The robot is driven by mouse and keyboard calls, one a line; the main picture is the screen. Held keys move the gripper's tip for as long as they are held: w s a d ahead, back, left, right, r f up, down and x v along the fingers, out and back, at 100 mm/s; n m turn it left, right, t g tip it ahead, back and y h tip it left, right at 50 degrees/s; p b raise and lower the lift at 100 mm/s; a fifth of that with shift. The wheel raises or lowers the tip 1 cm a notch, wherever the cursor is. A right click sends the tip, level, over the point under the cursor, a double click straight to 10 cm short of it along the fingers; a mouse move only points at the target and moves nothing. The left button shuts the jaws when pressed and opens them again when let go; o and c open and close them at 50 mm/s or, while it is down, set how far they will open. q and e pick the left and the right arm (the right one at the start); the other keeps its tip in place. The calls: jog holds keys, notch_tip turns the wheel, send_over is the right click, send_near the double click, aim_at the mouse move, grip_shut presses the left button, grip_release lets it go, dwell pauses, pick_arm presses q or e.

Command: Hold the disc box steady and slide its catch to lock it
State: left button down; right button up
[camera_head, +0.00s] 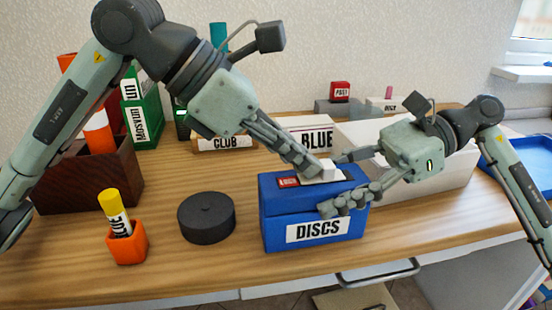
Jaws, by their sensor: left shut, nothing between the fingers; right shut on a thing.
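The blue disc box (283,218) labelled DISCS stands closed near the table's front edge. Its white catch (323,172) sits on the lid beside a red label (288,182), whose lettering is partly covered. My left gripper (312,170) comes down from the upper left, shut and empty, its fingertips at the catch; I cannot tell whether they touch it. My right gripper (335,182) comes from the right and is shut on the box, one finger at the front right and the other behind the lid. The box's right side is partly hidden by that gripper.
A black round disc (206,217) and an orange holder (127,245) with a yellow glue stick (113,208) stand left of the box. The table's front edge is near.

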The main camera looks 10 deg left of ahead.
jog(key=shift+s+a, duration=0.1)
jog(key=shift+a, duration=0.05)
pick_arm(q)
jog(key=a, duration=0.1)
jog(key=s+a, duration=0.1)
jog(key=a, duration=0.2)
jog(key=shift+s+a+r, duration=0.2)
jog(key=shift+a+r, duration=0.15)
jog(key=shift+a, duration=0.05)
jog(key=v, duration=0.9)
jog(key=shift+d, duration=0.15)
pick_arm(e)
jog(key=o, duration=1.4)
